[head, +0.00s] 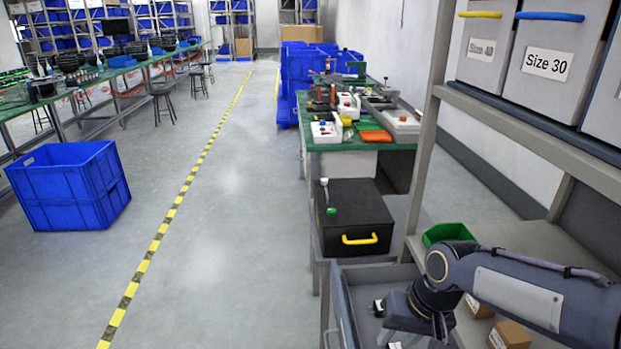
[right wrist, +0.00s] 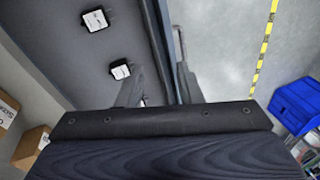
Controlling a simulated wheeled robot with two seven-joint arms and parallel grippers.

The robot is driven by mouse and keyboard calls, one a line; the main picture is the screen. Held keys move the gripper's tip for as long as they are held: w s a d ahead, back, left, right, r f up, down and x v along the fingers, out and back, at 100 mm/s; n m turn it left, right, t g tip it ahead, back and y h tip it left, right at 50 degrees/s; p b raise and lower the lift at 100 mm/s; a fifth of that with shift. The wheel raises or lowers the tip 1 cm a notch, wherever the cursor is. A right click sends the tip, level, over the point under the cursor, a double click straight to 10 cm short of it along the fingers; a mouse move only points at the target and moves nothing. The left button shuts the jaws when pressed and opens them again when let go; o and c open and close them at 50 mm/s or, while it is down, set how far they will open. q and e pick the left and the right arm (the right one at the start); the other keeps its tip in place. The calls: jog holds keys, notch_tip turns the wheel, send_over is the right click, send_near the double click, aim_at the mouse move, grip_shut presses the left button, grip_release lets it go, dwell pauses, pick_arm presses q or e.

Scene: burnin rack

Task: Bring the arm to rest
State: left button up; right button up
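My right arm comes in from the right in the head view, and its gripper (head: 418,316) hangs over an open grey drawer (head: 350,310). In the right wrist view the two fingers (right wrist: 160,86) stand apart, one on each side of the drawer's front wall (right wrist: 160,45). I cannot tell whether they touch it. Small black items with white labels (right wrist: 95,20) lie on the drawer floor. My left gripper is not in view.
A black box with a yellow handle (head: 354,222) stands behind the drawer. A shelf with grey bins (head: 545,65), a green bin (head: 448,234) and cardboard boxes (head: 509,335) is at right. A blue crate (head: 68,190) stands at left. The floor (head: 230,230) between is clear.

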jog(key=s+d+r+m+t+y, duration=0.1)
jog(key=s+d+t, duration=0.1)
jog(key=s, duration=0.6)
jog(key=s+d+r+t, duration=0.1)
jog(key=s+d+t, duration=0.15)
jog(key=s, duration=0.55)
notch_tip(320, 180, up, 14)
jog(key=p, duration=1.3)
jog(key=shift+w+d+f, duration=0.15)
jog(key=shift+w+f, duration=0.05)
jog(key=shift+f, duration=0.05)
jog(key=shift+d, duration=0.1)
